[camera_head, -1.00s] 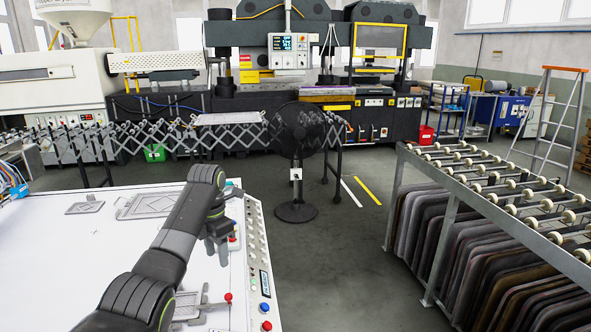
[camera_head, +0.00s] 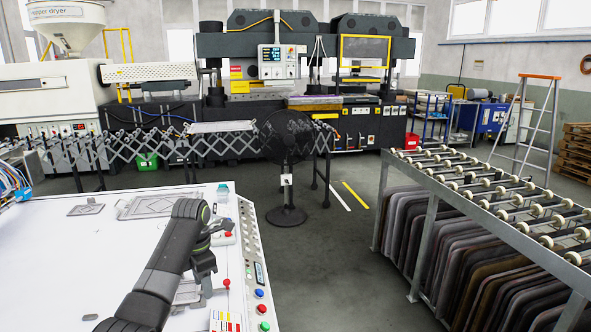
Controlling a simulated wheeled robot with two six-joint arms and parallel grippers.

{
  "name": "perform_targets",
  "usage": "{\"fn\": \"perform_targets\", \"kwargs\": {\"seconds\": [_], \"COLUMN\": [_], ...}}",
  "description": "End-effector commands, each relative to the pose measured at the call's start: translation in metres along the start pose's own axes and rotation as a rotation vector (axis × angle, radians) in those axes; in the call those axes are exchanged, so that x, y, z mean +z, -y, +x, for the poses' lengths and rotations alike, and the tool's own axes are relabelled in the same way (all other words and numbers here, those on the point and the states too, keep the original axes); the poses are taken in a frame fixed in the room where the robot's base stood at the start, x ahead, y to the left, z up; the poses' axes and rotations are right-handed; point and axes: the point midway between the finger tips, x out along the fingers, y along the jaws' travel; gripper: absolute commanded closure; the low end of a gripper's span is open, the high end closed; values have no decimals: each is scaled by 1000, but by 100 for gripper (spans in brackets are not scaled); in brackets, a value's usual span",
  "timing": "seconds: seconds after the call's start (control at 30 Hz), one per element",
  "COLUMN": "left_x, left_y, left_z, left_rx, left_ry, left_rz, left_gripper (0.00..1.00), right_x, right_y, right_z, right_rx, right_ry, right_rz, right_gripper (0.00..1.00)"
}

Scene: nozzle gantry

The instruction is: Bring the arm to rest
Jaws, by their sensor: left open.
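My left arm (camera_head: 165,268) reaches in from the bottom left over the white table top (camera_head: 60,270). Its dark forearm points away from me and bends at the wrist. My left gripper (camera_head: 207,284) hangs down near the table's right edge, beside the control strip. It is open and I see nothing between its fingers. Whether the fingertips touch the table is hard to tell. My right gripper is out of view.
The table's strip carries buttons, including a red one (camera_head: 263,307). Flat metal plates (camera_head: 158,205) lie at the table's back. A black fan (camera_head: 287,140) stands beyond. A roller rack (camera_head: 480,200) with dark sheets is at right. Floor between is clear.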

Motion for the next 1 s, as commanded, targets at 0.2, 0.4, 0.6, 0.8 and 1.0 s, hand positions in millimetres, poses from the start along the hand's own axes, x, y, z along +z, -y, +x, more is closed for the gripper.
{"fn": "perform_targets", "kwargs": {"seconds": [0.2,0.4,0.6,0.8,1.0], "left_x": [-21,-58,-110,-168,-227], "left_y": [11,35,77,128,186], "left_z": [44,102,156,190,201], "left_rx": [21,55,107,163,213], "left_ry": [6,11,6,-23,-78], "left_rz": [179,448,793,1129,1459], "left_gripper": [57,57,57,57,57], "right_x": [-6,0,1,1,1], "right_y": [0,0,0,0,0], "right_z": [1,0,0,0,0], "right_rx": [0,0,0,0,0], "right_ry": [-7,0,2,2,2], "right_rz": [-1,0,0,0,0], "right_gripper": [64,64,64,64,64]}}
